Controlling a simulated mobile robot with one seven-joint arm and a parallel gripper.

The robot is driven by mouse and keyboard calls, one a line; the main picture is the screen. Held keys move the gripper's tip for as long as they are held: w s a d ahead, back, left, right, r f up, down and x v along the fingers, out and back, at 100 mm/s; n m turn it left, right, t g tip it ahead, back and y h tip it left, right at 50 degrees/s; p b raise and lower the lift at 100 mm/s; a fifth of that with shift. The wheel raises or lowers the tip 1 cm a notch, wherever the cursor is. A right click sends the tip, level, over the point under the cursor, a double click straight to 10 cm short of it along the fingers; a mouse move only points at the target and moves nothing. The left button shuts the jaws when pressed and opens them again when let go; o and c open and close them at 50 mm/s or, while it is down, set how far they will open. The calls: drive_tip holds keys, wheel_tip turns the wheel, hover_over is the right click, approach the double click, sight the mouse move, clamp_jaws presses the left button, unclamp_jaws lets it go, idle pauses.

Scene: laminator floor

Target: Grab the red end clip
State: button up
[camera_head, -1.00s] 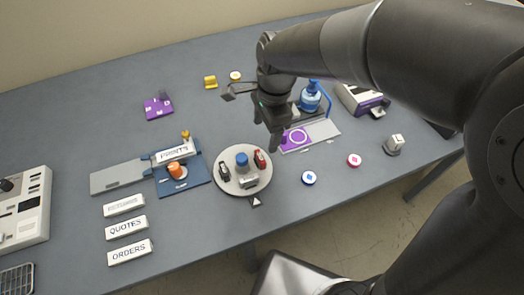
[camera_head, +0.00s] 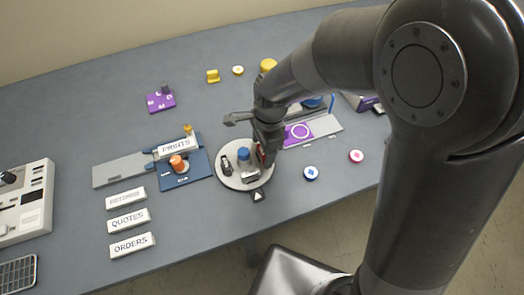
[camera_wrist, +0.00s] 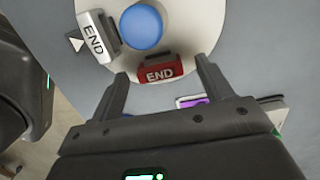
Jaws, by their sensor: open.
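The red end clip (camera_wrist: 160,72) lies on the rim of the round grey turntable, and its white END lettering shows in the wrist view. In the head view only a sliver of the red end clip (camera_head: 262,153) shows beside my gripper. My gripper (camera_wrist: 160,80) is open, with one finger on each side of the red clip, apart from it as far as I can see. In the head view my gripper (camera_head: 268,155) is over the right side of the turntable (camera_head: 232,181). A silver end clip (camera_wrist: 95,38) and a blue knob (camera_wrist: 142,27) are close by.
A blue fixture (camera_head: 198,172) with an orange knob stands to the left. A grey and purple tray (camera_head: 322,127) is to the right.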

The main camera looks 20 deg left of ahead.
drive_tip(key=c, duration=1)
drive_tip(key=shift+c, duration=0.2)
